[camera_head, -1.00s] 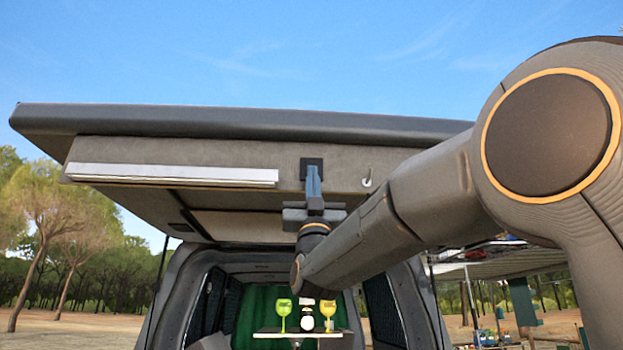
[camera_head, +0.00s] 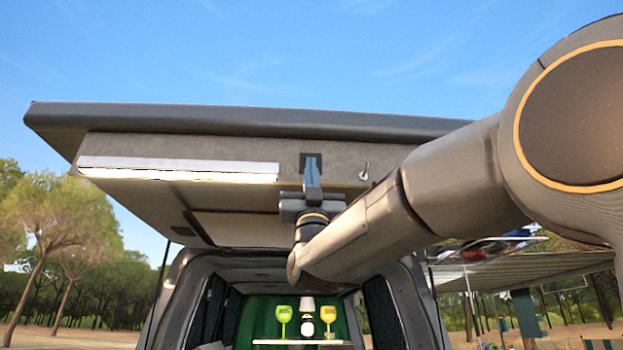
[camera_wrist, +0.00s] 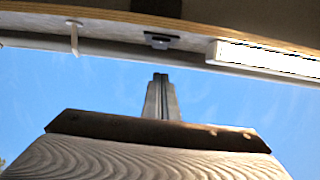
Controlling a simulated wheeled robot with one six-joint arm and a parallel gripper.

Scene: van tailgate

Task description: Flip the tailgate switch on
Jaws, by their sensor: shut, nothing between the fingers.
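The tailgate switch (camera_wrist: 161,40) is a small dark plate on the underside of the raised tailgate, near its edge. In the head view it is a black square (camera_head: 303,160) on the grey trim, partly hidden behind my fingers. My gripper (camera_head: 312,160) points up at it, fingers shut and empty. In the wrist view the fingertips (camera_wrist: 160,76) show below the switch with a visible gap in the picture; whether they touch is not clear. The light strip (camera_head: 180,169) left of the switch has a bright white lower face, which also shows in the wrist view (camera_wrist: 265,57).
The raised tailgate (camera_head: 240,120) hangs overhead. A small hook (camera_head: 365,172) sits right of the switch. Inside the van, green and yellow glasses (camera_head: 284,314) stand on a table. A side awning (camera_head: 520,271) is at right. Open sky surrounds the tailgate.

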